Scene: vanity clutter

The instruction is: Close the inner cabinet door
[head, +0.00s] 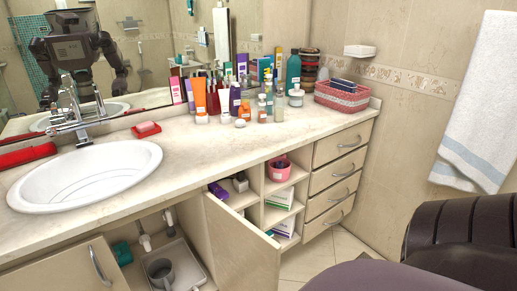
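The open cabinet door (240,250) is a cream panel under the counter, between the sink cabinet and the shelf section. It stands swung outward, with its free edge toward the lower right. A small part of a handle shows by that edge. Its lower part is cut off by the picture's bottom edge. To its left, the open sink cabinet shows a grey mug (160,271) in a tray (186,250), pipes and a teal item (122,253). Another door with a curved handle (99,265) is at the lower left. Neither of my grippers is in the head view.
Shelves right of the door hold a pink pot (279,169) and boxes. Shut drawers (335,177) stand beyond. Many bottles crowd the counter (190,146).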

